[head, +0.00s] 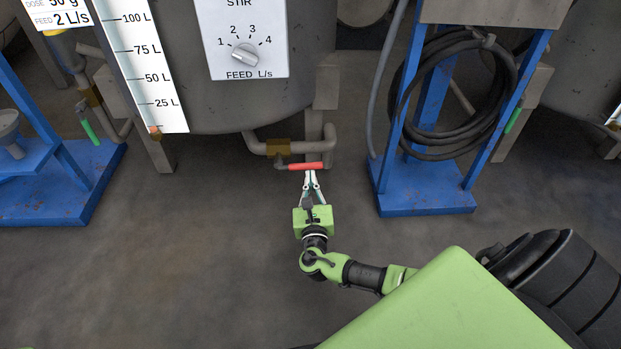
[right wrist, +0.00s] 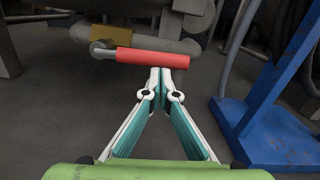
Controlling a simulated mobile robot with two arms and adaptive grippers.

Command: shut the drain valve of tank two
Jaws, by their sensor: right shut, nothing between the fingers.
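The drain valve's red handle (head: 305,166) sits low under the grey tank (head: 240,110), beside a brass valve body (head: 278,147) on a bent grey pipe. The handle lies sideways, roughly in line with the pipe run. In the right wrist view the red handle (right wrist: 152,57) crosses just beyond my fingertips, with the brass body (right wrist: 110,37) behind it. My right gripper (head: 310,173) is shut and empty, its tips close to the handle; I cannot tell whether they touch. The right gripper (right wrist: 168,70) points straight at it. My left gripper is not in view.
A blue stand (head: 425,195) with a coiled black hose (head: 408,110) stands right of the valve. Another blue stand (head: 70,205) is at left. Tank legs flank the pipe. The floor (head: 200,260) in front is clear.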

